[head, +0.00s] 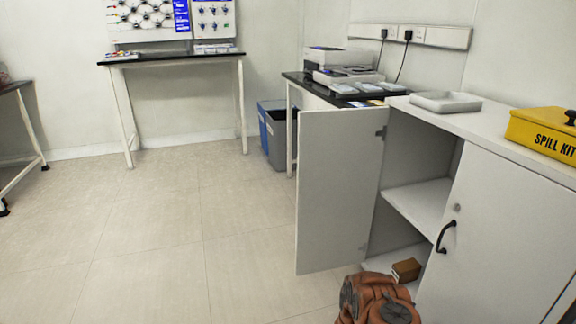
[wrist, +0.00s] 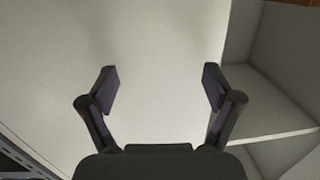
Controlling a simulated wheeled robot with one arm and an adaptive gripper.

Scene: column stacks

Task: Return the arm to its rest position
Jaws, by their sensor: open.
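My gripper (wrist: 160,88) shows in the wrist view with its two dark fingers spread wide and nothing between them. A plain pale surface (wrist: 165,35) fills the view beyond the fingers. I cannot tell for sure what it is or how far away it is. White shelving (wrist: 270,105) shows to the right of the fingers. In the head view the gripper is not visible, and the arm's full pose cannot be made out.
A white cabinet (head: 500,195) stands at the right, its left door (head: 338,190) swung open. A small brown box (head: 406,269) sits low inside. A grey tray (head: 445,102) and yellow spill kit (head: 545,135) are on top. The floor (head: 150,240) at left is clear.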

